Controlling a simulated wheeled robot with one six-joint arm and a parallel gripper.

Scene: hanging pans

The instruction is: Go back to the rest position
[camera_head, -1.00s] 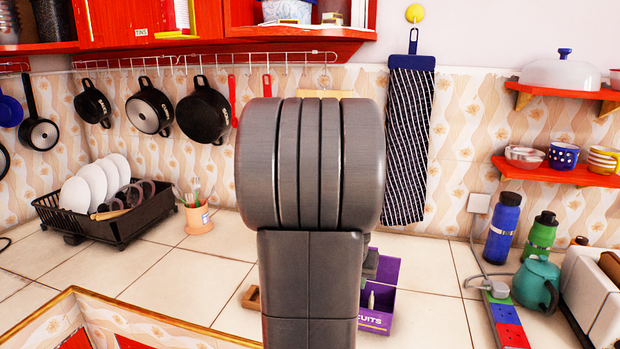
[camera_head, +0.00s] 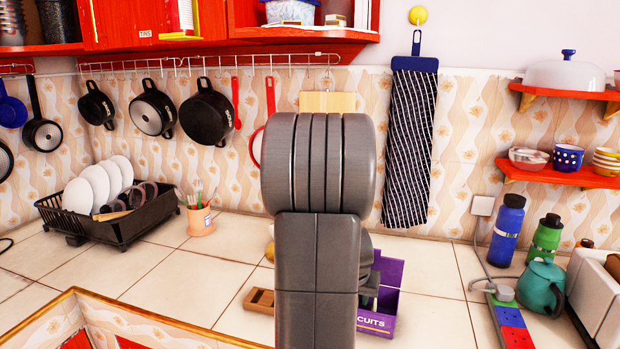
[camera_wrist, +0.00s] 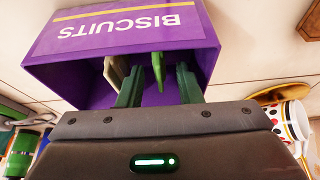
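My gripper (camera_wrist: 159,68) shows in the wrist view with its two dark green fingers apart. A thin green item (camera_wrist: 158,74) stands between the fingers with gaps on both sides, at the purple biscuits box (camera_wrist: 120,32). A pale flat item (camera_wrist: 113,75) shows beside the left finger. In the head view, the biscuits box (camera_head: 388,274) stands on the tiled counter, partly hidden behind my arm. My arm is in the middle of that view and hides most of my gripper.
Pans (camera_head: 206,111) hang from a rail at the back wall. A dish rack (camera_head: 120,228) stands at the left. Bottles (camera_head: 507,229), a teal teapot (camera_head: 541,286) and a toaster (camera_head: 596,290) stand at the right. A small wooden item (camera_head: 260,300) lies left of the box.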

